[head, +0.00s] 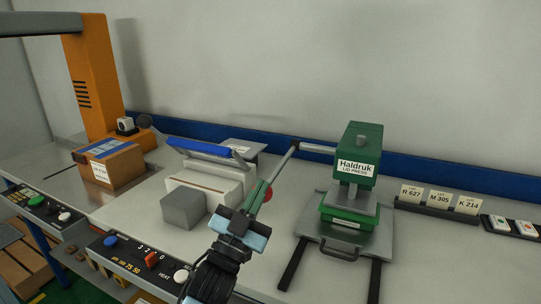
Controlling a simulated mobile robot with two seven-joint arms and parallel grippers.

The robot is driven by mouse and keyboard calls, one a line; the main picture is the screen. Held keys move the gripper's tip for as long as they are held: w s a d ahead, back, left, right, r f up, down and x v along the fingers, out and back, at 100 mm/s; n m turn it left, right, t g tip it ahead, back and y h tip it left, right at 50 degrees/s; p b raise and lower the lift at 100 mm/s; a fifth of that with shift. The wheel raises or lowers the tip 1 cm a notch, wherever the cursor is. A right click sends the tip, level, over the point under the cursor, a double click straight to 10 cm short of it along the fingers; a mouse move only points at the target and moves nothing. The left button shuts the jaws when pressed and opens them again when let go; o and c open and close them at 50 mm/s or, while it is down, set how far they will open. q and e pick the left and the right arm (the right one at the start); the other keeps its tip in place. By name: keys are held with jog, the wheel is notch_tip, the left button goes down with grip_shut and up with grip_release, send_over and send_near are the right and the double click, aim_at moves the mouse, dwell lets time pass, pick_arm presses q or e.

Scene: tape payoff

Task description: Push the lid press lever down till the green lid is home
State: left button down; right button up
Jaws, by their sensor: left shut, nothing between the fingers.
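The green lid press (357,165) marked "Haldruk LID PRESS" stands upright on a grey plate at the centre right. Its pale lever (317,149) sticks out to the left from the upper head, roughly level, with a dark end. My left gripper (289,153) reaches up from the bottom middle. Its slim fingers are shut and empty, with the tips at the lever's outer end; I cannot tell whether they touch. A grey pressing plate (350,197) sits low over the green base. I cannot pick out the green lid there. My right gripper is not in view.
A white sealer (212,174) with a raised blue bar and a grey block (184,208) stand left of my gripper. A carton (108,165) lies further left. Lot cards (438,199) stand right of the press. Control panels line the front edge.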

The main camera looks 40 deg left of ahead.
pick_arm(q)
jog(key=shift+w+f+b, duration=0.15)
jog(key=shift+f+b, duration=0.4)
jog(key=shift+f, duration=0.4)
jog(key=shift+w+f+b, duration=0.1)
jog(key=shift+f+b, duration=0.4)
jog(key=shift+f, duration=0.4)
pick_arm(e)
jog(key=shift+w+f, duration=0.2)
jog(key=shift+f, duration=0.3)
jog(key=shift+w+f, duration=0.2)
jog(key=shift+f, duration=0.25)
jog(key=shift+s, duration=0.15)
